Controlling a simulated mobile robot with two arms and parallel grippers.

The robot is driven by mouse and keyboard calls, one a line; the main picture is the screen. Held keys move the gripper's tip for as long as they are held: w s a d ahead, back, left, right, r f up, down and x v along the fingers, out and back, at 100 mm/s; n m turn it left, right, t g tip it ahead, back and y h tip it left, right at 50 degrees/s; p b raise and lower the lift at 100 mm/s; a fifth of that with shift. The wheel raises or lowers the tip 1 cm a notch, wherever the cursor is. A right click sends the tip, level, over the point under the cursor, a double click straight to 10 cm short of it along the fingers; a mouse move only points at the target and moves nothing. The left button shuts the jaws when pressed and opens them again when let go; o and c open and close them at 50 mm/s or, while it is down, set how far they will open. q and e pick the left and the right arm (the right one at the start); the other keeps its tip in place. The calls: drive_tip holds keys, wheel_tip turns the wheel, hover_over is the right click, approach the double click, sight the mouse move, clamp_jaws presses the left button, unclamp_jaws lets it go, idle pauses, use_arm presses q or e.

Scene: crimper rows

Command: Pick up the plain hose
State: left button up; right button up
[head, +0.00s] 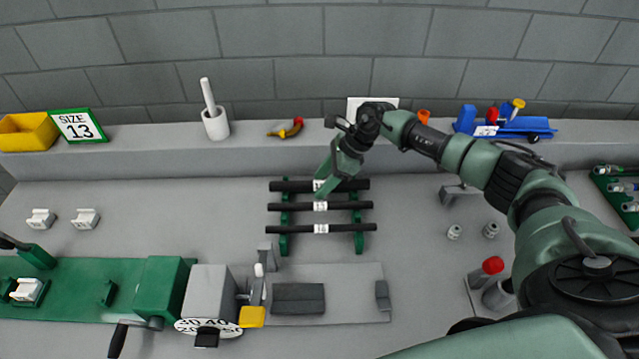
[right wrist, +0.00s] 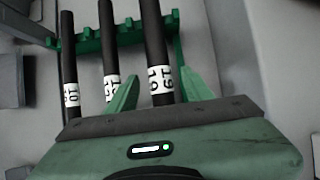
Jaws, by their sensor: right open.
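Three black hoses, each with a white number label, lie side by side across a green rack (head: 284,244): a back hose (head: 292,186), a middle hose (head: 295,206) and a front hose (head: 345,227). My right gripper (head: 320,188) is over the back hose, near its label. In the right wrist view, my right gripper (right wrist: 158,88) is open, with its green fingers on either side of the back hose (right wrist: 152,35). The middle hose (right wrist: 107,40) and the front hose (right wrist: 68,50), whose label seems to read 10, lie to the left. I cannot tell if the fingers touch the hose. My left gripper is out of view.
A green and grey crimping machine (head: 165,285) stands at the front left. A raised ledge (head: 240,155) behind the rack holds a SIZE 13 sign (head: 77,125), a yellow bin (head: 27,132) and a white cup (head: 215,125).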

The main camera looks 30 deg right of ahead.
clamp_jaws()
drive_tip(key=shift+w, duration=0.1)
